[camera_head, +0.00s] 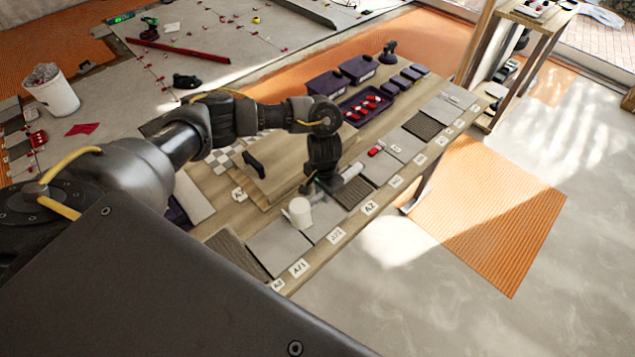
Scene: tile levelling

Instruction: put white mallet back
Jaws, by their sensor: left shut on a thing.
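The white mallet (300,212) shows as a pale cylindrical head over the grey tiles near the front edge of the workbench. My left gripper (311,189) points down over the bench, just behind and right of that head, and is shut on the mallet. The mallet's handle is mostly hidden by the gripper, and I cannot tell whether the head touches the tile below. My right gripper is not in view.
The wooden workbench (228,203) carries a row of labelled tiles along its front edge. Purple bins (328,84), a tray (347,107) with red pieces and a black suction tool (388,53) stand toward its far end. A white bucket (57,96) is on the floor at left.

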